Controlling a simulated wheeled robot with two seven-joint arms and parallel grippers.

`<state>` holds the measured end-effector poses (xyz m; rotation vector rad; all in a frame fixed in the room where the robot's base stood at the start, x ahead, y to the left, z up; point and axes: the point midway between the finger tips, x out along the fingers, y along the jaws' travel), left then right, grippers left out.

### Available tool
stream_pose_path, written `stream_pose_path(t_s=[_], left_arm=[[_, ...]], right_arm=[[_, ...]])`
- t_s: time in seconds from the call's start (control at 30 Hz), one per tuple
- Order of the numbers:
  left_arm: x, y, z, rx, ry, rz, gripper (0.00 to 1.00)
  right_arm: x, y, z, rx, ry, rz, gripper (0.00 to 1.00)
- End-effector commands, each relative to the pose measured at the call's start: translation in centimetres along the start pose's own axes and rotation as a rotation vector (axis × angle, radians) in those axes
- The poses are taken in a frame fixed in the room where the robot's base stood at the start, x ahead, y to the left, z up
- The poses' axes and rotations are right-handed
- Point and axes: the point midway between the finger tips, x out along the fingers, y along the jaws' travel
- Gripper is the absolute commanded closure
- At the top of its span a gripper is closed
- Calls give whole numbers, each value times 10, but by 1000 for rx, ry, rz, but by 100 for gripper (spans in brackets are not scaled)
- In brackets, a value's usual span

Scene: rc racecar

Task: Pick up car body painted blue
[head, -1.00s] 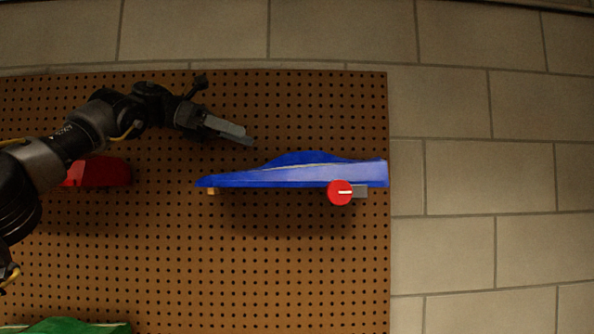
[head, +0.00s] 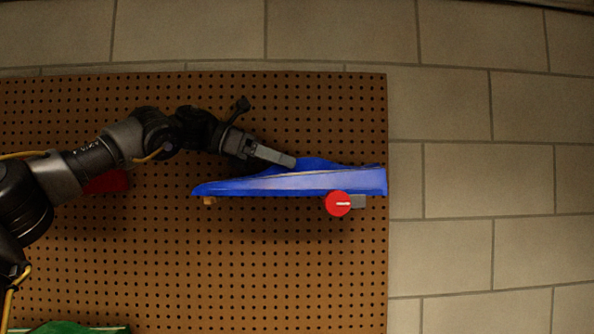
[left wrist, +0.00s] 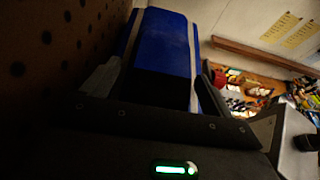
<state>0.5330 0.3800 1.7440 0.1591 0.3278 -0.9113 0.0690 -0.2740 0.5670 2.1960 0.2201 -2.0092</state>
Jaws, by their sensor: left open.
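The blue car body (head: 320,183) hangs on the brown pegboard, with its pointed end to the left. It rests above a round red part (head: 339,204) and a small wooden peg (head: 209,201). My left gripper (head: 291,162) is at the upper edge of the body, its finger overlapping the blue top. In the left wrist view the blue body (left wrist: 162,45) with pale side stripes lies between the two open fingers (left wrist: 155,85). Whether the fingers touch it I cannot tell. My right gripper is not in view.
A red car body (head: 106,182) hangs at the left, partly behind my left arm. A green body (head: 75,328) shows at the bottom left. The pegboard (head: 250,270) is clear below the blue body. A tiled wall (head: 480,180) lies to the right.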

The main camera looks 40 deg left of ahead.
Motion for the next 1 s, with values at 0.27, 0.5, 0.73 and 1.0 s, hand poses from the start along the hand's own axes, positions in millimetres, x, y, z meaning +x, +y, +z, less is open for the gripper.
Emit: stream_pose_path(t_s=[0.27,0.5,0.73,1.0], left_arm=[[1,0,0,1,-1,0,19],[1,0,0,1,-1,0,50],[1,0,0,0,-1,0,67],[1,-2,1,1,0,1,67]], right_arm=[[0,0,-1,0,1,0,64],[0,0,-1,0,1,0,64],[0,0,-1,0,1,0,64],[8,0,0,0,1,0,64]])
